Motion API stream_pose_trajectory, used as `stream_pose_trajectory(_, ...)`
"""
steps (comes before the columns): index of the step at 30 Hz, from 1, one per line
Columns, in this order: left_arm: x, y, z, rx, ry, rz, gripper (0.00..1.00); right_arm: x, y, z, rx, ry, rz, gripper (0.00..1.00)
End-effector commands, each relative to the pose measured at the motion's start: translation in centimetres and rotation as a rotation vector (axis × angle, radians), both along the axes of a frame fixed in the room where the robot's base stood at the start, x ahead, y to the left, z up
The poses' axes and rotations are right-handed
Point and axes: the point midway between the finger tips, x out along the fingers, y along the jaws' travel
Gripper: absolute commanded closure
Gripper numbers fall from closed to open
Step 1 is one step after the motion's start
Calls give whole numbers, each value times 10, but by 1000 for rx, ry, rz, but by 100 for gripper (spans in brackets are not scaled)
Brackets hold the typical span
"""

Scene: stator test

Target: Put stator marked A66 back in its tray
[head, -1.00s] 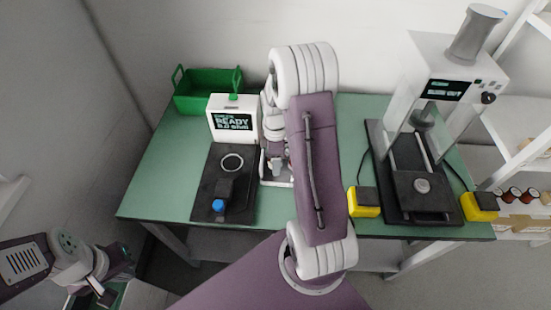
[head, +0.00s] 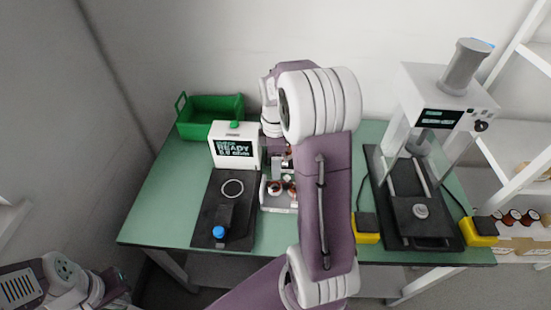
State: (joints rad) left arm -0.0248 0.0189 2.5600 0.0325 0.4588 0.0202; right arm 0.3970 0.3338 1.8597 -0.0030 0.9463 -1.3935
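A pale tray (head: 279,208) stands mid-table with several copper-wound stators (head: 274,188) in it. No A66 marking is readable, so I cannot tell which stator bears it. My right arm arches over the table and hides the tray's right part. Its gripper (head: 278,152) hangs over the back of the tray, mostly hidden by my arm; I cannot see its fingers or whether it holds anything. My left gripper (head: 118,287) is low at the bottom left, away from the table, its fingers unclear.
A tester (head: 235,150) reading READY stands behind a black fixture plate (head: 206,215) with an empty-looking ring. A green bin (head: 212,130) is at the back left. A press (head: 440,120) with yellow-sided button boxes (head: 366,236) is on the right. The table's left part is clear.

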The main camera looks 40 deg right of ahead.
Motion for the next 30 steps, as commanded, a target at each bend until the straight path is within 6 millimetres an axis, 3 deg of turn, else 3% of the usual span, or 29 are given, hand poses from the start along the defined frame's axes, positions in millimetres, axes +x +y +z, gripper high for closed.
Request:
stream_pose_trajectory(5,0,0,1,0,0,0,100,0,0,6,0,0,-1,35)
stream_pose_trajectory(8,0,0,1,0,0,0,100,-3,11,3,1,-3,-51,35)
stream_pose_trajectory(11,0,0,1,0,0,0,100,-14,44,-6,3,-22,-223,35)
stream_pose_trajectory(15,0,0,1,0,0,0,100,-44,97,-25,23,-56,-561,35)
stream_pose_trajectory(19,0,0,1,0,0,0,100,-73,129,-38,49,-79,-824,35)
stream_pose_trajectory(24,0,0,1,0,0,0,100,-94,144,-47,71,-89,-1000,35)
stream_pose_trajectory(30,0,0,1,0,0,0,100,-96,145,-47,73,-88,-1023,35)
